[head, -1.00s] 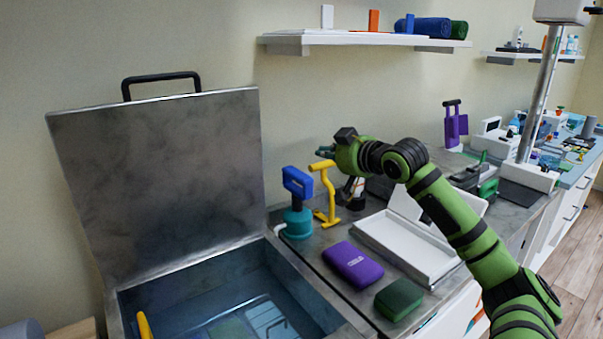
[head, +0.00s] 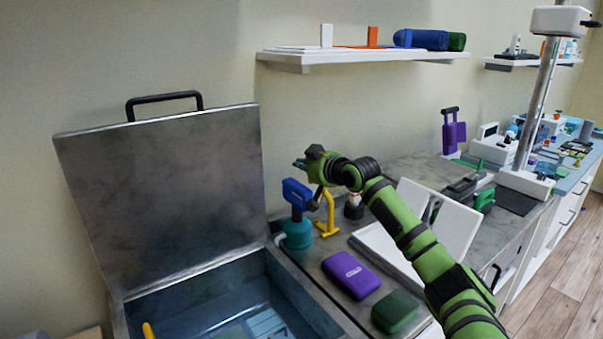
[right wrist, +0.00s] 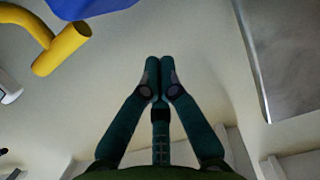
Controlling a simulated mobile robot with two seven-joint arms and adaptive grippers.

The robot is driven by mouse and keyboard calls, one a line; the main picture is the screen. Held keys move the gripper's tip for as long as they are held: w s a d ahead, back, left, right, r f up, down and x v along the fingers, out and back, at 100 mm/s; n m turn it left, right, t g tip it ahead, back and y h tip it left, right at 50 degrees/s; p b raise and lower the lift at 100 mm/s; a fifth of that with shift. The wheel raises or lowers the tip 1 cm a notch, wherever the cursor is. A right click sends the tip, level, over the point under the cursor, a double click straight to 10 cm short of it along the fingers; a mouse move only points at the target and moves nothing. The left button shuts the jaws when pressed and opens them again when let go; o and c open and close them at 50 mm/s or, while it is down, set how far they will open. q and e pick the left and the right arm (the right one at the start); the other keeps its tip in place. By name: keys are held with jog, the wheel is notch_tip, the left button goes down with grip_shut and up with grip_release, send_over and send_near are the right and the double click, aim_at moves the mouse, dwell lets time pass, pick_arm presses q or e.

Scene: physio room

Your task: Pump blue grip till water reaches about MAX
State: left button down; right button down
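The pump stands on the counter beside the tank, with a blue grip (head: 297,192) on top of a teal body (head: 297,234). The grip looks raised above the body. My right gripper (head: 299,163) is just above the blue grip, apart from it as far as I can see. In the right wrist view its two fingers (right wrist: 160,65) are together with nothing between them, and part of the blue grip (right wrist: 95,8) shows at the top left. Water (head: 245,325) shows low in the open metal tank (head: 205,291). No MAX mark is readable. My left gripper is out of view.
A yellow handle (head: 328,212) stands right beside the pump. The raised tank lid (head: 165,190) stands to the left. A wall shelf (head: 360,52) is above.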

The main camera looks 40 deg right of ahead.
aim_at(302, 187)
jog(key=shift+w+f+p, duration=0.1)
jog(key=shift+f+p, duration=0.2)
jog(key=shift+f, duration=1.75)
